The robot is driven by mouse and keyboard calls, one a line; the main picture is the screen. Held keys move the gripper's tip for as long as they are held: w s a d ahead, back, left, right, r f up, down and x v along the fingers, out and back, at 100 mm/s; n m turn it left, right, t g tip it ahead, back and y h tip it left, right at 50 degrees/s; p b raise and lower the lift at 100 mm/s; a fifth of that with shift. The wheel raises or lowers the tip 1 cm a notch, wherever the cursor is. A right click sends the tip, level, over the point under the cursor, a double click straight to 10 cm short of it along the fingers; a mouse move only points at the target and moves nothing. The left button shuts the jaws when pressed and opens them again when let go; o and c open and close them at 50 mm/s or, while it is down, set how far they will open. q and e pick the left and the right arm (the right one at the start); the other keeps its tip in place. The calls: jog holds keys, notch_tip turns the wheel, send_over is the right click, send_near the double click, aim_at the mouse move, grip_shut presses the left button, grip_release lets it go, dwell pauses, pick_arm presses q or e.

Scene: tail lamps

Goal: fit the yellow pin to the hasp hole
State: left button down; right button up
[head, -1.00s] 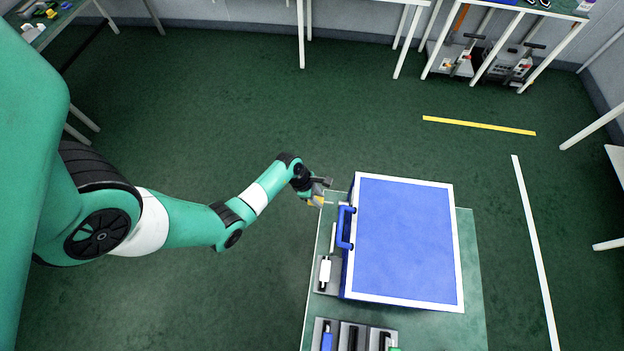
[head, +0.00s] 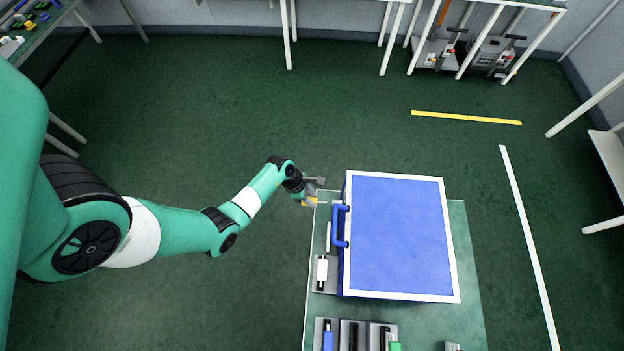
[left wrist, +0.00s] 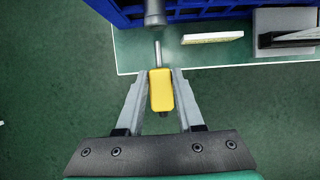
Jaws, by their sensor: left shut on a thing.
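My left gripper (head: 311,192) is at the far left corner of the table, just left of the blue box (head: 398,235). It is shut on the yellow pin (left wrist: 160,89), whose yellow grip sits between the fingers in the left wrist view. The pin's thin metal shank (left wrist: 158,54) points up in that view, towards a grey round fitting (left wrist: 154,14) at the blue box's side. A small gap shows between shank tip and fitting. I cannot make out the hasp hole itself. My right gripper is not in view.
The green table (head: 458,290) carries the box with its blue handle (head: 337,228). A grey holder with a white-handled item (head: 322,269) stands left of the box. Holders with a blue item (head: 327,340) and a green item (head: 395,346) stand at the near edge. Floor left of the table is clear.

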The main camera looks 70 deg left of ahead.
pick_arm(q)
jog(key=shift+r, duration=0.1)
dwell(0.3)
jog(key=shift+w+d, duration=0.3)
jog(key=shift+w, duration=0.4)
jog(key=shift+w+d, duration=0.25)
jog(key=shift+w, duration=0.45)
jog(key=shift+p, duration=0.3)
dwell(0.5)
